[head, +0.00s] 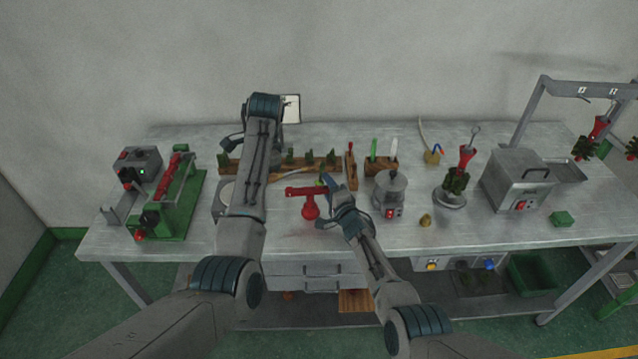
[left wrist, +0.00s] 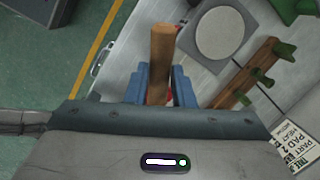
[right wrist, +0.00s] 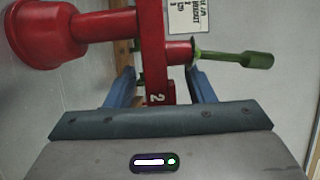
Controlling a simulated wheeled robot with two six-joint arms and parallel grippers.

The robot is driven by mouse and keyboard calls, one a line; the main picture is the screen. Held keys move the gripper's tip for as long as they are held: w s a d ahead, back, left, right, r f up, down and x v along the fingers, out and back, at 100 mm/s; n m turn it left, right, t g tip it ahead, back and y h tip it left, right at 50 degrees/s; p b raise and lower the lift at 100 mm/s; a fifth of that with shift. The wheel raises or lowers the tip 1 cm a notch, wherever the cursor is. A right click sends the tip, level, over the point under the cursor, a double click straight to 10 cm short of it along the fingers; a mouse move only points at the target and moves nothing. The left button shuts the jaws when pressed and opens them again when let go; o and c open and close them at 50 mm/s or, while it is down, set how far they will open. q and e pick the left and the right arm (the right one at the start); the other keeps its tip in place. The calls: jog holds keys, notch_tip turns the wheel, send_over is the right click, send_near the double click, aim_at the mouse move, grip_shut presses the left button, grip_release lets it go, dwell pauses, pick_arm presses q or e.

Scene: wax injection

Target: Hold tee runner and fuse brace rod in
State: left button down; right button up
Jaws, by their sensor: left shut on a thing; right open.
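The red tee runner (head: 307,191) stands near the table's middle, a crossbar with a red cup-shaped base. In the right wrist view its bar (right wrist: 153,50), marked "2", crosses between the fingers of my right gripper (right wrist: 160,88). That gripper (head: 340,193) is open around the runner. A green rod-like piece (right wrist: 235,58) lines up with the runner's red stub; whether they are joined I cannot tell. My left forearm covers much of that area in the head view.
A wooden rack (head: 247,165) with green pieces runs behind the runner. A round grey pad (left wrist: 220,33) lies by the left gripper. A metal pot (head: 390,188) is close on the right; a green machine (head: 180,205) stands far left.

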jog(key=shift+s, duration=0.1)
jog(key=v, duration=1.2)
